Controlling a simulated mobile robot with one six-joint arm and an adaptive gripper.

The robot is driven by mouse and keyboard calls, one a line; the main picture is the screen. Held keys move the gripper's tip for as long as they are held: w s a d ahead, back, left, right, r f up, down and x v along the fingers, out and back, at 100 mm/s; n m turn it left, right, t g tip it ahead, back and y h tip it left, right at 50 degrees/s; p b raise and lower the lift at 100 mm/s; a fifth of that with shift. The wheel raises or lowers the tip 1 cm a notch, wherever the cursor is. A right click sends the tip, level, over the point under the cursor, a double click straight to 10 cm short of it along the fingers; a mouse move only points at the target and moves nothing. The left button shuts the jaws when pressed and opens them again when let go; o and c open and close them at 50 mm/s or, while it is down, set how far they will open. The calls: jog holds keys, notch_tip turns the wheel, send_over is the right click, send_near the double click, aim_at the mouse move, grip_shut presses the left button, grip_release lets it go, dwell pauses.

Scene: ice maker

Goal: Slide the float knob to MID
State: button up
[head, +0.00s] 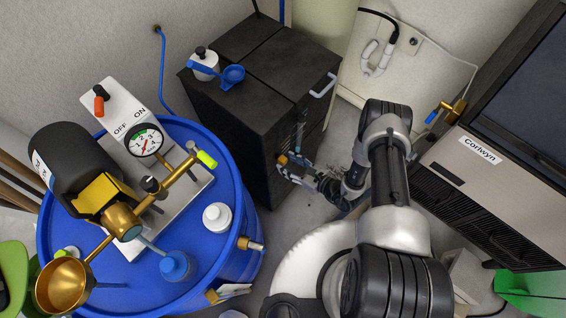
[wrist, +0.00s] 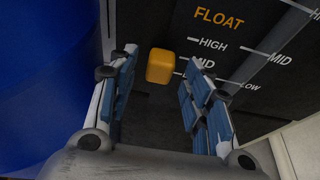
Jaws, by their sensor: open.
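The float knob (wrist: 160,66) is a small orange-yellow block on a dark panel (wrist: 150,28) marked FLOAT. Its scale has HIGH and MID labels on the right. The knob sits left of and slightly below the MID tick; a LOW mark on this scale is hidden by a finger. My gripper (wrist: 160,95) is open, one finger on each side of the knob, with gaps to it and nothing held. In the head view my gripper (head: 292,172) is at the front face of the black cabinet (head: 235,125), where the knob is too small to judge.
A second scale with MID and LOW marks lies right of the first in the wrist view. A blue barrel (head: 215,277) carrying brass fittings and a gauge stands left of the cabinet. A machine labelled Corlwyn (head: 455,165) stands at right. A white handle (head: 323,86) juts from the cabinet.

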jog(key=p+v, duration=0.1)
jog(key=v, duration=0.3)
jog(key=shift+s+d+r, duration=0.1)
jog(key=shift+s+d, duration=0.1)
dwell(0.5)
